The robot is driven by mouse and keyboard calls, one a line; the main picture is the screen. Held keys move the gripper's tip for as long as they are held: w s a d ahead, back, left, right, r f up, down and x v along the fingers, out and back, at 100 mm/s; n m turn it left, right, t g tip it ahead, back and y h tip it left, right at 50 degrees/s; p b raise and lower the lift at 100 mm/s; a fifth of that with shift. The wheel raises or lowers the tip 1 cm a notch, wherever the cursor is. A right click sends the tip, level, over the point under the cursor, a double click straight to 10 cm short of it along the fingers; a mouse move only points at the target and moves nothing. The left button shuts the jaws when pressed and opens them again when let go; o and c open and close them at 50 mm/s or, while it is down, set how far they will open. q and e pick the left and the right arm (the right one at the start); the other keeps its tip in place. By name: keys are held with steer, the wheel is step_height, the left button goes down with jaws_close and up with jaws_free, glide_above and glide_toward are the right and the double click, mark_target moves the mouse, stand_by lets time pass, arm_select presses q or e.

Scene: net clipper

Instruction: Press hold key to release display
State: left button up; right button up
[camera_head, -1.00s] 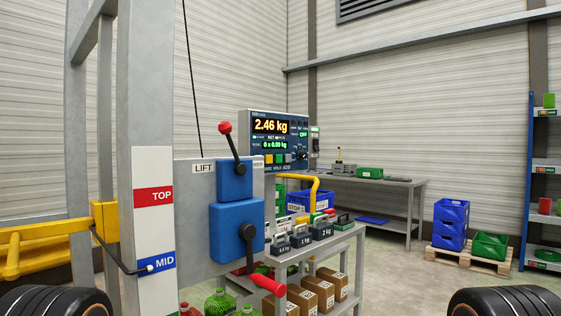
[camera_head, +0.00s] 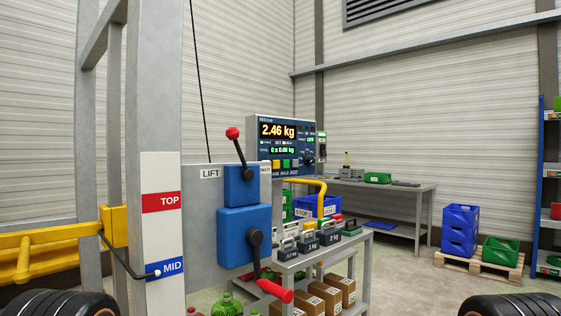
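The scale display panel (camera_head: 283,145) is a blue-grey box standing behind the lift levers. Its upper screen (camera_head: 277,130) reads 2.46 kg in orange. Its lower screen reads about 0 x 0.00 kg in green. A row of small coloured keys (camera_head: 284,164) sits below the screens, with the word HOLD among the small labels beneath them. The left end of the panel's lower part is hidden by the lift plate. Neither of my grippers shows in the head view.
The lift plate has a red-knobbed lever (camera_head: 240,150) and a red-handled lever (camera_head: 268,287). A grey post with TOP and MID labels (camera_head: 163,230) stands at left. A cart (camera_head: 340,246) carries several weights. Blue crates (camera_head: 460,230) stand on a pallet. Floor at right centre is clear.

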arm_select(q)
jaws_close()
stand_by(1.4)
